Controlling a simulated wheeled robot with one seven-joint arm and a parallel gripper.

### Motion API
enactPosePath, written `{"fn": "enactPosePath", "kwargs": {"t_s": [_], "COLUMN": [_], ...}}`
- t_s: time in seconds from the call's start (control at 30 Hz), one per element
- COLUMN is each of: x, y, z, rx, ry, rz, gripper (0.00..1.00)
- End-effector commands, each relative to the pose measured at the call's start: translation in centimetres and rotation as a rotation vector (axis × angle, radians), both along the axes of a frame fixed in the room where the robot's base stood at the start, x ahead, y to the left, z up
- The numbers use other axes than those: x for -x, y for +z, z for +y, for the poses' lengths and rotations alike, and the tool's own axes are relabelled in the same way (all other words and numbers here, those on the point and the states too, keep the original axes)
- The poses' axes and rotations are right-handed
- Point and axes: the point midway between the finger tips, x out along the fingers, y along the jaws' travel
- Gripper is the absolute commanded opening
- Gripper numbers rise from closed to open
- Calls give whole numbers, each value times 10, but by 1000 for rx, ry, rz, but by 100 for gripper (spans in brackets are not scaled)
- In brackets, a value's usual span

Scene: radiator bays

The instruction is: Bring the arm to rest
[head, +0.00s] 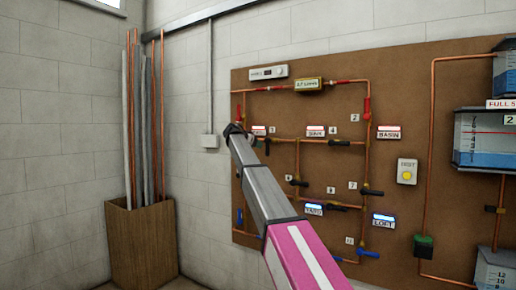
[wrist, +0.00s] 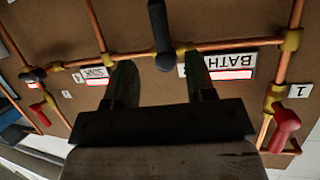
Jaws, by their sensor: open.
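My arm (head: 270,195) reaches up and forward from the bottom of the head view. My gripper (head: 235,130) is small and dark there, in front of the left edge of the brown pipe board (head: 400,110). In the wrist view its two green fingers (wrist: 162,82) are spread apart with nothing between them. Beyond the fingertips is a black valve lever (wrist: 158,30) on a copper pipe; the gap to it cannot be told. An upside-down BATH label (wrist: 222,66) is partly behind the right finger.
A red valve lever (wrist: 285,128) is at the right in the wrist view. Water tanks (head: 485,138) hang at the right of the board. A wooden bin (head: 142,245) with upright pipes stands in the left corner.

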Motion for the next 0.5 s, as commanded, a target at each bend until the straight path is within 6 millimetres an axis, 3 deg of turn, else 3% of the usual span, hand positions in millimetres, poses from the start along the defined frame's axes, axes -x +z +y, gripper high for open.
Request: {"fn": "enactPosePath", "kwargs": {"t_s": [0.2,0.3,0.37,0.47,0.5], "x": [0,3,8,22,30], "y": [0,-11,-27,-74,-98], "z": [0,-3,-7,-18,-24], "rx": [0,0,-2,-7,-11], "ry": [0,5,12,35,47], "rz": [0,16,39,108,143], "gripper": [50,50,50,50,50]}}
